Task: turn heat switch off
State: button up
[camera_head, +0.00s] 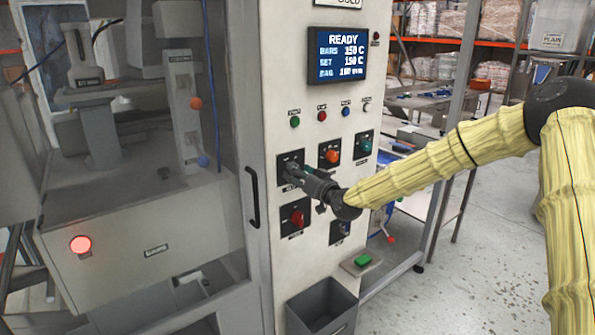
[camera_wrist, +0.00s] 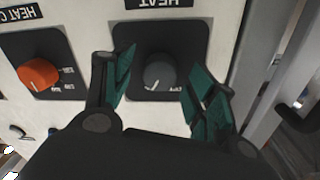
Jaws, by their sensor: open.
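The heat switch (camera_wrist: 159,72) is a dark round knob on a black plate, under an upside-down HEAT label in the wrist view. Small white marks show at its lower edge; I cannot read its setting surely. My gripper (camera_wrist: 160,76) is open, with one teal-padded finger on each side of the knob. Gaps show between the fingers and the knob. In the head view my gripper (camera_head: 294,171) is at the upper-left switch plate (camera_head: 284,160) and hides the knob there.
An orange knob (camera_wrist: 39,73) is on the neighbouring plate, left in the wrist view. In the head view a red knob (camera_head: 297,218) sits below, a teal knob (camera_head: 365,146) to the right, and a display (camera_head: 337,55) above. A door handle (camera_head: 253,197) is left of the panel.

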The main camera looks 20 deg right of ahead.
jog(key=shift+w+a, duration=0.15)
jog(key=shift+w, duration=0.25)
jog(key=c, duration=1)
